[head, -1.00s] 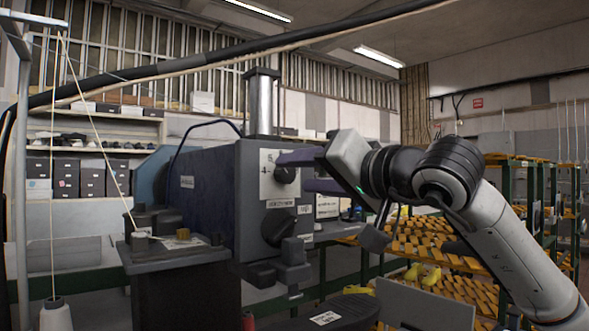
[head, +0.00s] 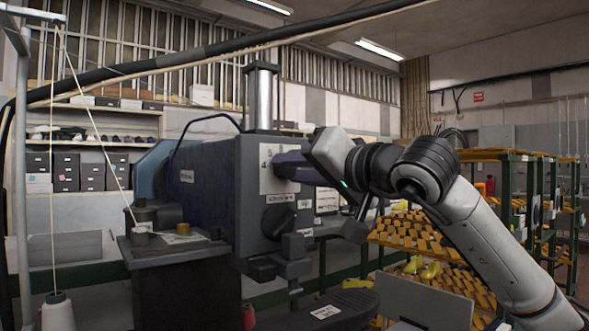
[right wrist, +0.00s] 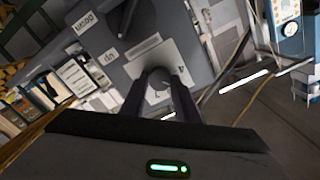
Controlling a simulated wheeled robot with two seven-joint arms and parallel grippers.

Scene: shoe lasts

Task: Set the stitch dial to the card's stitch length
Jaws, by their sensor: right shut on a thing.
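The stitching machine (head: 214,206) is a dark blue-grey block left of centre in the head view. Its white dial plate (head: 265,181) faces right, with a 4 legible at its left. My right gripper (head: 281,167) reaches in from the right, its dark purple fingers over the plate, hiding most of the dial there. In the right wrist view the round grey stitch dial (right wrist: 157,83) sits between the two fingers, which are shut on it. The dial's pointer cannot be made out. I cannot identify the card with the stitch length. My left gripper is not in view.
A dark lever knob (head: 278,220) and a stepped block (head: 294,258) sit below the plate. A thread cone (head: 57,313) stands lower left. Racks of orange and yellow pieces (head: 433,238) stand behind my right arm. Dark cables cross above the machine.

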